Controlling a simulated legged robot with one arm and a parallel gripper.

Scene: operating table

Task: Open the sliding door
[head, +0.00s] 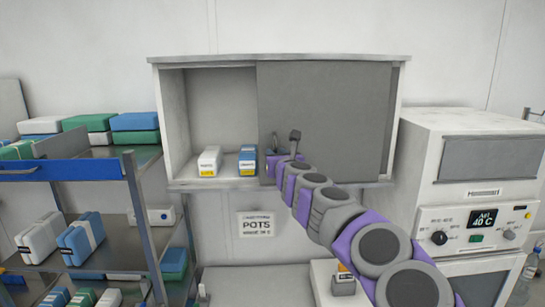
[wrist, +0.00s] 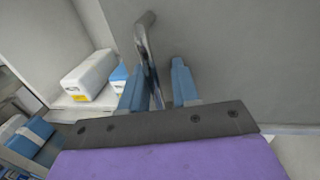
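A grey sliding door (head: 328,108) covers the right part of a white wall cabinet (head: 280,59); the left part stands open. A metal bar handle (wrist: 143,45) stands out from the door near its left edge. My gripper (wrist: 157,82) is at the handle, low on the door. Its two blue fingers are apart, one on each side of the bar. The bar is closer to the left finger; I cannot tell whether they touch. The handle's lower end is hidden behind my gripper. In the head view my arm reaches up from the lower right to the door.
A white box (head: 209,161) and a blue-and-white box (head: 247,160) stand in the cabinet's open left part. A shelf rack (head: 62,169) with several packs is at the left. A white machine (head: 468,160) stands at the right. A POTS sign (head: 256,225) hangs below the cabinet.

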